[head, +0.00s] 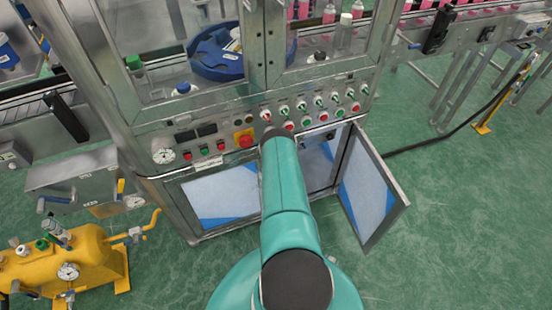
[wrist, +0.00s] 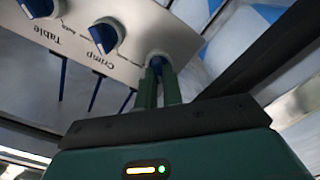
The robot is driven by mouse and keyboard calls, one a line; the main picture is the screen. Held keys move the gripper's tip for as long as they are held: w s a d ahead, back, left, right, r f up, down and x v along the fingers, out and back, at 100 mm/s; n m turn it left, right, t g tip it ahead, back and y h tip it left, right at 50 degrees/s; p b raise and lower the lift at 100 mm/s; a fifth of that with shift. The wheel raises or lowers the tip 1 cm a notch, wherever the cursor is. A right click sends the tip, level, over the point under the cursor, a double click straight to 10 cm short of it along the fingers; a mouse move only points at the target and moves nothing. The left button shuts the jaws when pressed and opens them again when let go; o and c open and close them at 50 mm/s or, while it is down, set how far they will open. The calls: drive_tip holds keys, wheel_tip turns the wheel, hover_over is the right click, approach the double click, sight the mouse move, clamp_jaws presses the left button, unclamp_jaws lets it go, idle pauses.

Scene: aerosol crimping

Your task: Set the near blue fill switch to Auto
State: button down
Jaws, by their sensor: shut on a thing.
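In the wrist view, my gripper (wrist: 158,72) has its two green fingers closed around a blue switch knob (wrist: 157,59) on a pale panel (wrist: 140,22). The fingers cover most of this knob and its label is not readable, so its setting cannot be told. Two more blue knobs sit in the same row, one by the label "Crimp" (wrist: 103,38) and one by the label "Table" (wrist: 38,7). In the head view, my arm hides the gripper and the held switch.
In the head view, a cabinet door (head: 372,190) stands open to the right of my arm. Above are rows of buttons and a red emergency stop (head: 244,138). A yellow tank (head: 68,262) stands at lower left. Green floor (head: 450,230) is clear at right.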

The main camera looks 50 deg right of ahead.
idle(0.4)
drive_tip(key=c, duration=1.5)
unclamp_jaws()
drive_tip(key=shift+c, duration=0.2)
drive_tip(key=v, duration=1.4)
